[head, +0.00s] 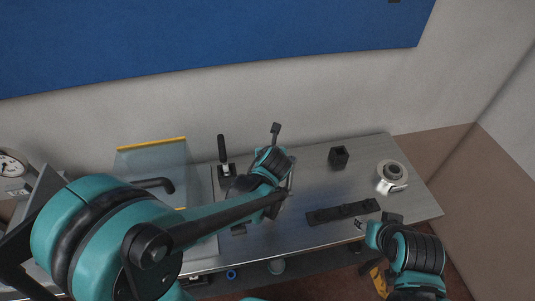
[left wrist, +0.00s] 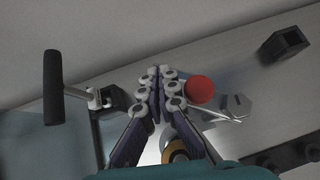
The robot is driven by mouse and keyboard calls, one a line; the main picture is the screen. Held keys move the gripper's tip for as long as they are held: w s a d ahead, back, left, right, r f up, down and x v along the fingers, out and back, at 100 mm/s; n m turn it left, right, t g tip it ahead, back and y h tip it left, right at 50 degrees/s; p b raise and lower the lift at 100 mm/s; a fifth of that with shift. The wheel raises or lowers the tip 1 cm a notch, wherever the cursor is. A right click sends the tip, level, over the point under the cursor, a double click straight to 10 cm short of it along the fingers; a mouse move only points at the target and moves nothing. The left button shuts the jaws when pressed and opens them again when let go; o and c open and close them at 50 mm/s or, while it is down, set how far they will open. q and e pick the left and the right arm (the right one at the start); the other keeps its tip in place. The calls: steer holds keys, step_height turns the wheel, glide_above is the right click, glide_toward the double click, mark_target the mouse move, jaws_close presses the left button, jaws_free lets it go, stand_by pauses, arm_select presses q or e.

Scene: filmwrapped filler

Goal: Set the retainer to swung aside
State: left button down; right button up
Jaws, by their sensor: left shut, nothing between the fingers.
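My left gripper (left wrist: 160,72) is shut and empty in the left wrist view, its fingertips together. A red ball-shaped knob (left wrist: 200,89) shows just right of the fingers, close to a metal rod and a grey hex-shaped part (left wrist: 237,105). I cannot tell whether the fingers touch the knob. Left of the fingers is a clamp with a black upright handle (left wrist: 53,87), which also shows in the head view (head: 221,148). Which part is the retainer is unclear. In the head view my left arm hides the work area. My right gripper (head: 359,225) is small, at the lower right; its jaws are unclear.
A black open box (head: 338,157) and a silver round part (head: 392,172) stand on the right of the metal table (head: 310,180). A black strip (head: 343,212) lies near its front edge. A clear panel with a yellow top edge (head: 150,143) stands at left.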

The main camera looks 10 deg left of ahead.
arm_select(q)
steer(key=shift+w, duration=0.4)
arm_select(e)
steer(key=shift+f, duration=0.1)
arm_select(q)
steer(key=shift+w+d, duration=0.1)
stand_by(0.5)
